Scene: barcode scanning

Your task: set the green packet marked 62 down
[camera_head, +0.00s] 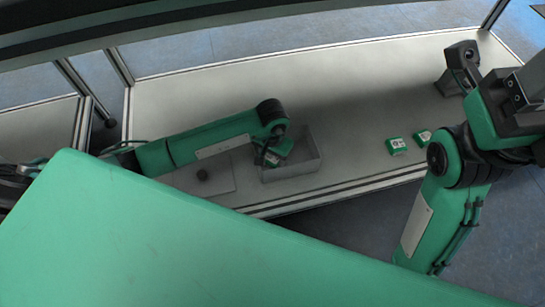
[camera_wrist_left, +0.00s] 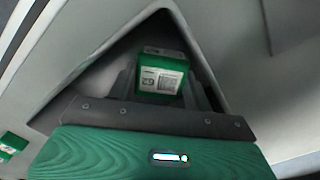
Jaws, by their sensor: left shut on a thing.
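My left gripper (camera_head: 271,157) reaches in from the left in the head view, at the grey open-topped box (camera_head: 312,166). It is shut on the green packet marked 62 (camera_wrist_left: 161,76). In the left wrist view the packet sits between the two dark fingers, with its white label and printed code facing the camera. The number reads upside down there. In the head view the packet is largely hidden by the gripper and wrist. I cannot tell whether it touches the box. My right arm is at the right, and its gripper does not show.
Two green packets (camera_head: 397,146) (camera_head: 423,137) lie on the pale table (camera_head: 350,90), right of the box. A dark device (camera_head: 461,62) stands at the back right. The table's back middle is clear.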

